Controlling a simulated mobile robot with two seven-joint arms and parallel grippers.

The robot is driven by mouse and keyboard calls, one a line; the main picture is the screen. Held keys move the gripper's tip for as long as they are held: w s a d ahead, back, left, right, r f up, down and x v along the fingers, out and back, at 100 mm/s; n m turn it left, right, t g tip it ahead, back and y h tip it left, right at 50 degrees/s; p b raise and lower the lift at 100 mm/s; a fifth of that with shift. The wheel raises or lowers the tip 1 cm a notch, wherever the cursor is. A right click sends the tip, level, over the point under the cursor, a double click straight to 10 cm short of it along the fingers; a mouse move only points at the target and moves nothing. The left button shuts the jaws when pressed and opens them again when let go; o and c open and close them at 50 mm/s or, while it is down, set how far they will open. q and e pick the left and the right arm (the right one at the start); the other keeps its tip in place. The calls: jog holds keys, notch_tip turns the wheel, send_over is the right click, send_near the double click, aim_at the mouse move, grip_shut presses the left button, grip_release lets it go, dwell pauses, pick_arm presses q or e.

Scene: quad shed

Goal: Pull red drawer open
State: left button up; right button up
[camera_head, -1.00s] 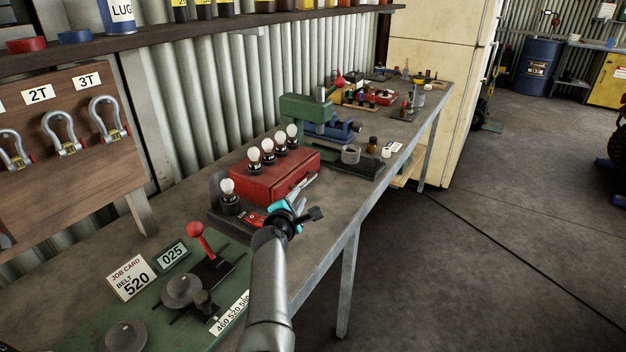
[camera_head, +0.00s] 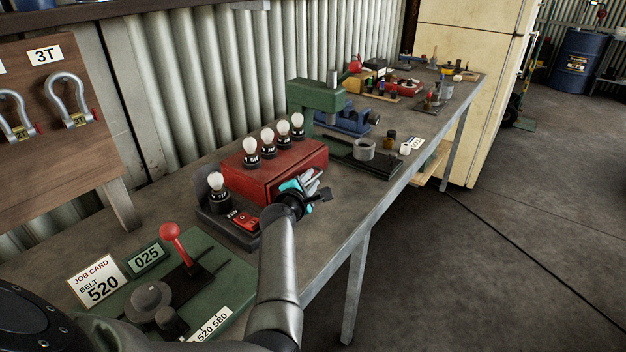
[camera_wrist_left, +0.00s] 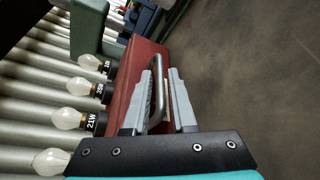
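The red drawer box (camera_head: 262,177) sits on the workbench with several bulbs on top. Its front looks flush with the box, though my gripper hides part of it. My left gripper (camera_head: 314,181) is at the drawer front. In the left wrist view, the open fingers (camera_wrist_left: 162,80) stand on either side of the metal bar handle (camera_wrist_left: 159,68), with a gap between them. The red drawer box (camera_wrist_left: 126,82) lies just left of the fingers there. I cannot tell whether either finger touches the handle. My right gripper is not in view.
A switch base with one bulb and a red switch (camera_head: 247,219) stands left of the drawer box. A green plate with a red-knobbed lever (camera_head: 170,232) lies nearer. A green and blue machine (camera_head: 318,98) stands behind. The floor right of the bench is clear.

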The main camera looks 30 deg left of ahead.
pick_arm(q)
grip_shut()
dwell(1.4)
